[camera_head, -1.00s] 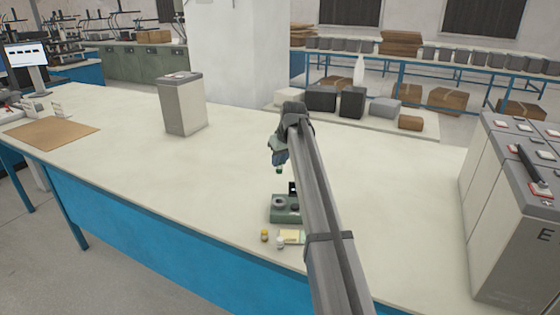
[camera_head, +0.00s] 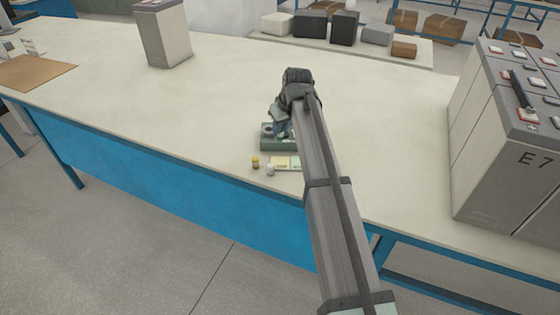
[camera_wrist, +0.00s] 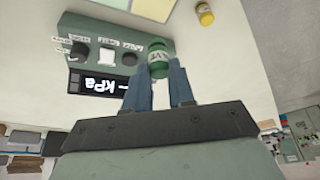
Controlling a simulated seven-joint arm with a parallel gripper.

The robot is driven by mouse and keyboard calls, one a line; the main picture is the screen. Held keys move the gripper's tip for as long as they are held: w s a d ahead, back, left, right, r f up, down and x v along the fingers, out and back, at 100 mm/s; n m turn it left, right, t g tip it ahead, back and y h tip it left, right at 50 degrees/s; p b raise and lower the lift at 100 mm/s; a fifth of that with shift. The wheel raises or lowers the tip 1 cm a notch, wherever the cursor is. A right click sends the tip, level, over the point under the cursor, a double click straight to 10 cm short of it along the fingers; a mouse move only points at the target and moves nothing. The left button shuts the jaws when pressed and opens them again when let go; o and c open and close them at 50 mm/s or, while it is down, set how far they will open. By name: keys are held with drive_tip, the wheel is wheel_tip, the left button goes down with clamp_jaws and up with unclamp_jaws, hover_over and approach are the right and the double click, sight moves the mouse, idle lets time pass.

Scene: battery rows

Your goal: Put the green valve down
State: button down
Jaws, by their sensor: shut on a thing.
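The green valve (camera_wrist: 158,58) is a small green piece with a pale label, seen in the wrist view between the fingertips of my gripper (camera_wrist: 158,80). My gripper is shut on it. In the head view my gripper (camera_head: 280,125) is low over the bench beside a green instrument box (camera_head: 268,145), and the arm hides the valve there. In the wrist view the instrument box (camera_wrist: 75,30) shows labelled knobs and a display reading kPa, just left of the valve. I cannot tell whether the valve touches the bench or the box.
A small yellow container (camera_head: 255,162), a white one (camera_head: 271,169) and a yellow card (camera_head: 282,162) sit at the front of the bench (camera_head: 150,105). Tall grey battery cells (camera_head: 495,140) stand at right, another (camera_head: 165,35) at back left. The bench left of the box is clear.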

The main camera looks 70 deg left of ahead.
drive_tip(key=shift+f, duration=4.95)
drive_tip(key=shift+f, duration=0.15)
drive_tip(key=c, duration=1)
unclamp_jaws()
drive_tip(key=shift+o, duration=0.2)
drive_tip(key=s+v, duration=0.1)
drive_tip(key=v, duration=1.1)
drive_tip(key=shift+w, duration=0.45)
